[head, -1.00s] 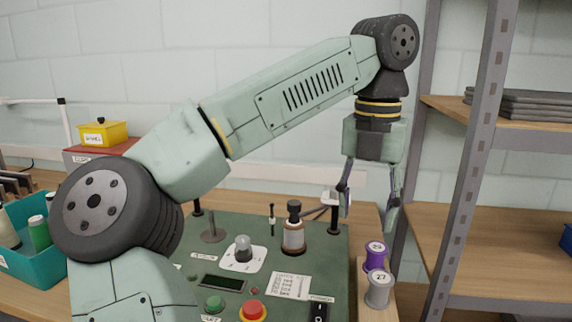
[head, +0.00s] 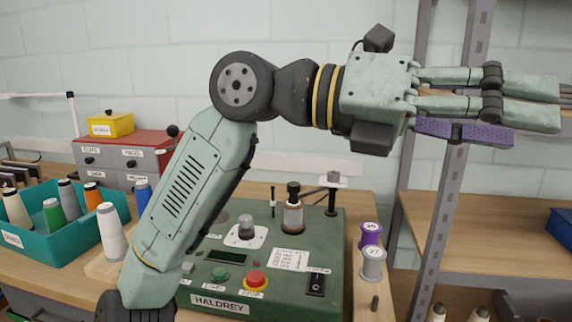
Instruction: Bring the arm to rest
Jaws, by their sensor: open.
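My arm rises from the lower left, bends at a dark joint at the upper middle, and its end points right. My gripper (head: 535,105) is level, high in front of the shelf's metal post, with its fingers apart and nothing between them. It touches none of the things in view. Below it and to the left, the green machine (head: 215,302) marked HALDREY stands on the wooden bench. My arm hides part of the machine's left side.
A teal bin (head: 65,249) of thread cones and a red drawer cabinet (head: 152,139) are at left. A purple spool (head: 370,235) and a grey spool (head: 373,265) stand right of the machine. The metal shelf post (head: 455,190) is close behind the gripper.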

